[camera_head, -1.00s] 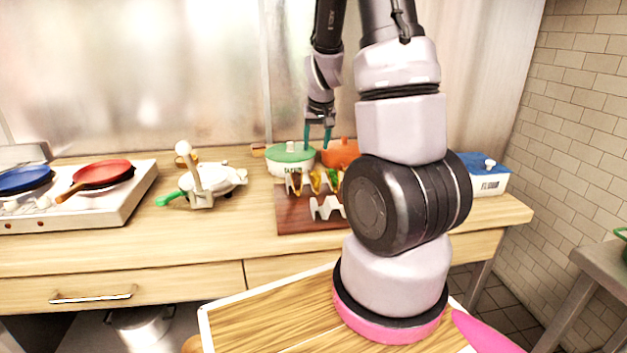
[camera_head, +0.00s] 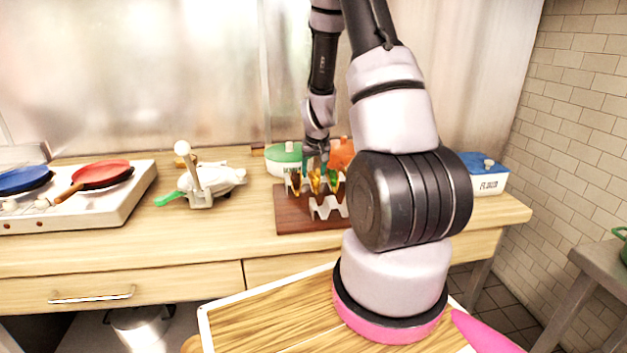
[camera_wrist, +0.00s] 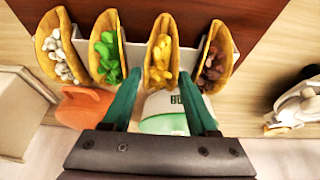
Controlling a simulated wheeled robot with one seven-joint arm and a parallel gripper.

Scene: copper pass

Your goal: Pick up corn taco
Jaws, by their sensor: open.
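The corn taco (camera_wrist: 160,50), a folded shell with yellow filling, stands in a white holder (camera_wrist: 136,54) in the wrist view. My open gripper (camera_wrist: 159,76) has one teal finger on each side of the near end of this taco, with nothing held. Whether the fingers touch the shell I cannot tell. A taco with green filling (camera_wrist: 106,50) stands to its left and one with brown filling (camera_wrist: 213,65) to its right. A taco with white filling (camera_wrist: 58,50) is at the far left. In the head view the tacos are small and partly hidden by my gripper (camera_head: 315,172).
The holder stands on a dark wooden board (camera_head: 290,219), with an empty wavy holder (camera_head: 328,208) in front. A green-lidded pot (camera_head: 284,157) and an orange pot (camera_head: 341,153) stand close behind. Bare counter (camera_head: 215,228) lies left of the board.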

